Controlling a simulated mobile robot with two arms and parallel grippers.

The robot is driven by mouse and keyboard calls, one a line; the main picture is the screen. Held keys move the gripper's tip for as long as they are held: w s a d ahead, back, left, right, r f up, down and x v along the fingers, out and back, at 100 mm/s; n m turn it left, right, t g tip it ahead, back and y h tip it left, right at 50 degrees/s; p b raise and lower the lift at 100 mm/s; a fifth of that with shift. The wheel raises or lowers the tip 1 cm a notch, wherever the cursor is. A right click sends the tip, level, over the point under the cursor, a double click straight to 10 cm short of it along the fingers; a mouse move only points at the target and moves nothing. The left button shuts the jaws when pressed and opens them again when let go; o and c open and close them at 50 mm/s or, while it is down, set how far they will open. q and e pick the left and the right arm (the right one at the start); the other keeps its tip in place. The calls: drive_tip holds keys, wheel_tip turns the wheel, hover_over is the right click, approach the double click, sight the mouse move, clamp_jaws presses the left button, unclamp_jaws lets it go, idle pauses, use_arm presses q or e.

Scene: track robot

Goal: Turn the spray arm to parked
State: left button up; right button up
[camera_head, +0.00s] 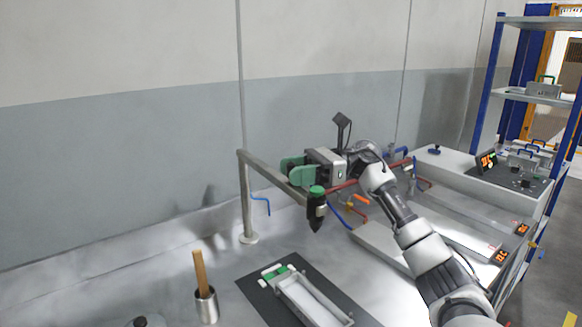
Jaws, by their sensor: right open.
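The spray arm (268,176) is a grey bar that reaches from the top of an upright post (246,210) toward the lower right. A dark nozzle with a green cap (317,208) hangs at its free end. My right gripper (292,169) is open, with green fingers pointing left, just above and behind the bar near the nozzle. I cannot tell whether the fingers touch the bar. No parked mark can be made out. My left gripper is not in view.
A black mat with a grey tray (313,299) lies below the nozzle. A metal cup with a wooden handle (206,305) stands at front left. Red and blue pipes with valves lie behind my right arm. Panels with displays (487,160) and a shelf stand right. The bench left of the post is clear.

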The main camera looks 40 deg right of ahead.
drive_tip(key=shift+w+a, duration=0.15)
drive_tip(key=shift+a, duration=0.3)
clamp_jaws()
